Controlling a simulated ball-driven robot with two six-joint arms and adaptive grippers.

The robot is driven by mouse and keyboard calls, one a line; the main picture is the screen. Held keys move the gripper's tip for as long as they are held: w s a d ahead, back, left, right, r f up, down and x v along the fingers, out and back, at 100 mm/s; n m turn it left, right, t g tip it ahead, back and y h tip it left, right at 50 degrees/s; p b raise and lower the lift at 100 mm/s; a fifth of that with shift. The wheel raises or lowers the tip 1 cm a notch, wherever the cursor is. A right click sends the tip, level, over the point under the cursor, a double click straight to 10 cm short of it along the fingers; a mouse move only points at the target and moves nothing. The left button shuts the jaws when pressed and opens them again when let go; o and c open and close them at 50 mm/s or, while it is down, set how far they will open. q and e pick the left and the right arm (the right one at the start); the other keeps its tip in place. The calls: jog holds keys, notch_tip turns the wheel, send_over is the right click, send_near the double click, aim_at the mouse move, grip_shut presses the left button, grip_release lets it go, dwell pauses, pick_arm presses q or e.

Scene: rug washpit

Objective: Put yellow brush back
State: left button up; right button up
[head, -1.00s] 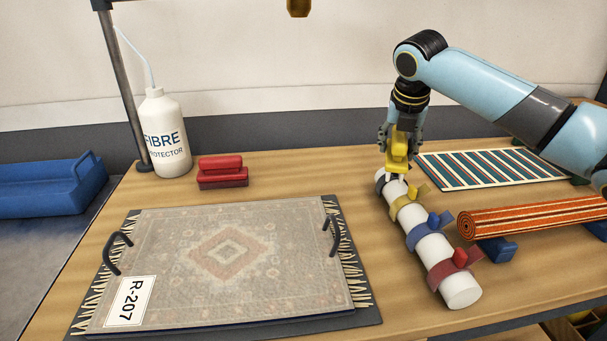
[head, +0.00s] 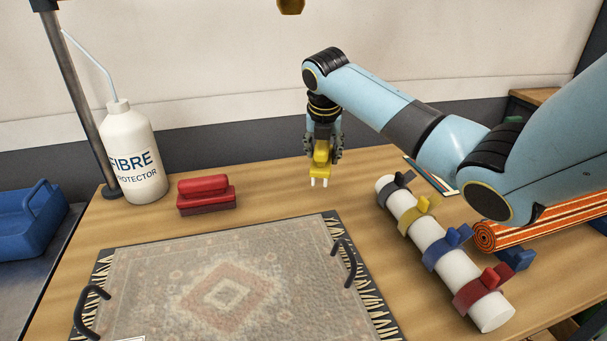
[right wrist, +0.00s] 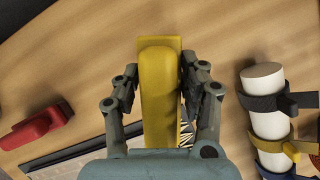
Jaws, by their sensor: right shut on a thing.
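The yellow brush (head: 321,158) is held in my right gripper (head: 322,150), above the wooden table, with pale bristles or feet showing below it. In the right wrist view the yellow brush (right wrist: 160,95) lies lengthwise between the fingers of my right gripper (right wrist: 160,92), which are closed on its sides. A red brush (head: 205,193) rests on the table to the left, beside the white bottle; it also shows in the right wrist view (right wrist: 35,128). My left gripper is not in view.
A white roll with coloured straps (head: 425,237) lies right of the gripper. An orange striped rolled rug (head: 540,220) is beyond it. The patterned rug R-207 with black handles (head: 225,290) fills the front. A fibre protector bottle (head: 132,155) and blue caddy (head: 28,220) stand left. Table between red brush and roll is clear.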

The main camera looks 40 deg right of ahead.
jog(key=shift+o, duration=0.2)
jog(key=w+a+f, duration=0.2)
jog(key=w, duration=0.1)
jog(key=shift+w+a+f, duration=0.15)
jog(key=shift+a+f, duration=0.05)
notch_tip(320, 180, down, 4)
jog(key=shift+f, duration=0.1)
jog(key=o, duration=1.1)
